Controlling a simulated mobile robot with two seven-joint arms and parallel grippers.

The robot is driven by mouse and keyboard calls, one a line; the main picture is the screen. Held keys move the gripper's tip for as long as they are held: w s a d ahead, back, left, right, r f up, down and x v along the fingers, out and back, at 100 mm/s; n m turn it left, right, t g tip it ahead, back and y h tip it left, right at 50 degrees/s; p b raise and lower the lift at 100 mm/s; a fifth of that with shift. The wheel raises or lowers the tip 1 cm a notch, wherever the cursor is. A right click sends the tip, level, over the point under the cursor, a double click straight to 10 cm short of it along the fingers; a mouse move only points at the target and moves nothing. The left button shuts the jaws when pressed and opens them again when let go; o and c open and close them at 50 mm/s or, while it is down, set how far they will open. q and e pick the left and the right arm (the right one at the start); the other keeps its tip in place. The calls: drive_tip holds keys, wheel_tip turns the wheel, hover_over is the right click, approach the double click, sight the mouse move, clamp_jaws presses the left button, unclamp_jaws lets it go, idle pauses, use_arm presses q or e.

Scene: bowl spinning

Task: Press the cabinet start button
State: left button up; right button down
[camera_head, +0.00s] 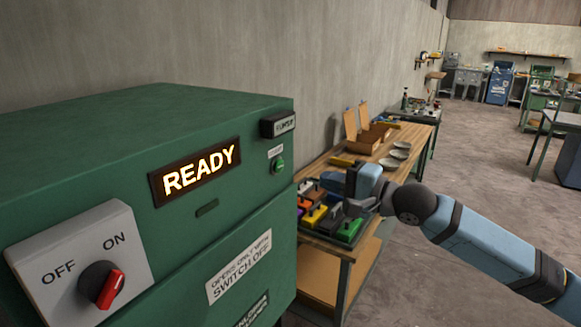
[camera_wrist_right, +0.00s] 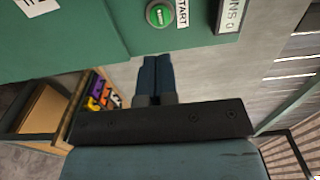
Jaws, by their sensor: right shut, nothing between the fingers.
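The green cabinet (camera_head: 210,245) fills the left of the head view. Its round green start button (camera_head: 279,164) sits on the front near the right edge, under a small label. In the right wrist view the button (camera_wrist_right: 160,14) shows at the top beside the START label (camera_wrist_right: 182,12). My right gripper (camera_head: 357,176) is shut and empty, out to the right of the button. In the wrist view the closed fingertips (camera_wrist_right: 154,58) point toward the cabinet, below the button in the picture and apart from it. My left gripper is not in view.
A lit READY sign (camera_head: 195,171) and a red rotary switch (camera_head: 103,285) marked OFF and ON are on the cabinet front. A small box-shaped sign (camera_head: 278,123) juts out above the button. A wooden workbench (camera_head: 412,137) holds coloured parts, dishes and boxes beyond.

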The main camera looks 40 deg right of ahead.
sight(281, 166)
drive_tip(key=p+x, duration=0.2)
drive_tip(key=x, duration=0.6)
drive_tip(key=shift+w+r, duration=0.1)
drive_tip(key=shift+w, duration=0.1)
drive_tip(key=shift+w+a+p, duration=0.3)
drive_tip(key=shift+w+p, duration=0.05)
drive_tip(key=shift+w, duration=0.2)
